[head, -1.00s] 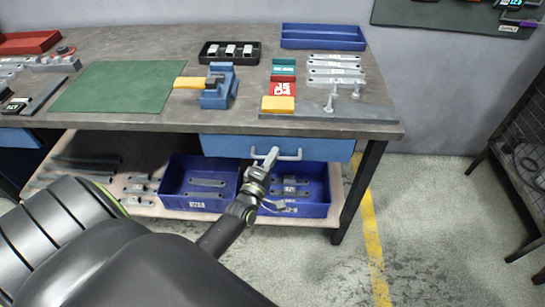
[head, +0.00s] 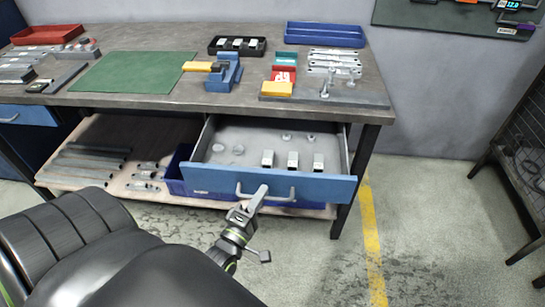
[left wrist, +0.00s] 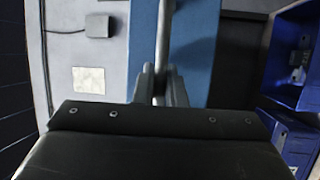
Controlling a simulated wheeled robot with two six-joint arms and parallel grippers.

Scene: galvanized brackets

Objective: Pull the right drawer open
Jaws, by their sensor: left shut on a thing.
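The right drawer (head: 225,183) stands well open under the workbench, its blue front out past the table's edge. Inside it several small metal blocks and round pieces lie on the grey floor. Its grey bar handle (head: 284,196) runs across the blue front. My left gripper (head: 257,200) is shut on the left part of that handle. In the left wrist view the fingers (left wrist: 161,82) close around the handle bar (left wrist: 164,35) in front of the blue drawer front (left wrist: 197,45). My right gripper is in neither view.
The workbench top (head: 160,38) carries a green mat (head: 130,72), a blue vise (head: 224,72) and trays. A blue bin (head: 176,170) sits on the lower shelf, partly hidden by the drawer. Floor to the right is clear up to a wire rack (head: 525,150).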

